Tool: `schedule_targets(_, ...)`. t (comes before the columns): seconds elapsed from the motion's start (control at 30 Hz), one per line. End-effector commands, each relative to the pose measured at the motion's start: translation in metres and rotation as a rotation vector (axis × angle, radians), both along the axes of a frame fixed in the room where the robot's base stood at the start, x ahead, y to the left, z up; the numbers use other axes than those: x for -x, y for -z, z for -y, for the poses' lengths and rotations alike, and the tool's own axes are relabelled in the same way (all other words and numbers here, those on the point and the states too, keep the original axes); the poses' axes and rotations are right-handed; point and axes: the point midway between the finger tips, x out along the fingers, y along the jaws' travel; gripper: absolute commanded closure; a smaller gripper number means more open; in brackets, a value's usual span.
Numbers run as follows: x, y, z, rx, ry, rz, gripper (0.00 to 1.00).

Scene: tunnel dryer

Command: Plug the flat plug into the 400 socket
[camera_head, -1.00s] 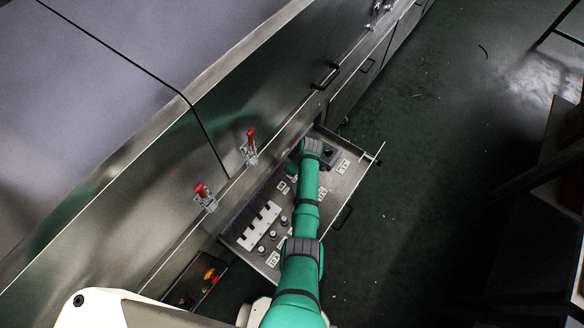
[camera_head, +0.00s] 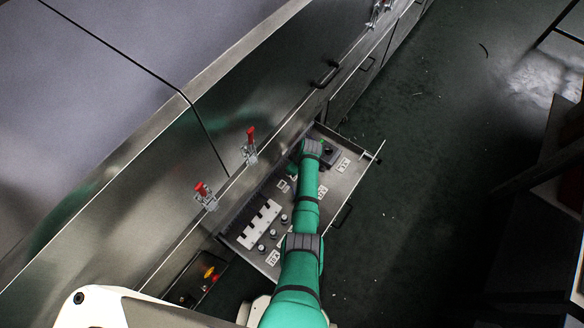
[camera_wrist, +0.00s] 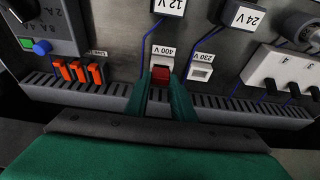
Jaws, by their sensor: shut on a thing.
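A red flat plug (camera_wrist: 160,74) is between the fingertips of my gripper (camera_wrist: 161,84) in the wrist view. The gripper is shut on it. The plug lies right at the 400 V socket (camera_wrist: 162,60), whose white frame shows around the plug's far edge. I cannot tell how deep the plug sits in it. The 230 V socket (camera_wrist: 200,74) is just to the right, white and empty. In the head view my green arm reaches over the drawer and hides the gripper's tips and the plug.
The open drawer (camera_head: 346,186) carries the panel. A slotted duct (camera_wrist: 232,104) runs near the fingers. Orange switches (camera_wrist: 78,72) are on the left; 12 V (camera_wrist: 170,7) and 24 V (camera_wrist: 243,16) blocks lie beyond. A white strip (camera_wrist: 268,68) is on the right.

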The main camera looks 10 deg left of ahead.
Motion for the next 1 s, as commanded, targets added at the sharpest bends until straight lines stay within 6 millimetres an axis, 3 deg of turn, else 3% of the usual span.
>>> schedule_targets(0.13, 0.0, 0.003, 0.0, 0.0, 0.0, 0.0, 1.0)
schedule_targets(0.17, 0.0, 0.004, 0.0, 0.0, 0.0, 0.0, 0.75)
schedule_targets(0.23, 0.0, 0.003, 0.0, 0.0, 0.0, 0.0, 0.58)
schedule_targets(0.27, 0.0, 0.003, 0.0, 0.0, 0.0, 0.0, 0.56)
schedule_targets(0.67, 0.001, -0.001, 0.001, 0.0, 0.0, 0.0, 0.56)
schedule_targets(1.0, 0.006, -0.046, 0.015, 0.0, 0.002, 0.003, 0.56)
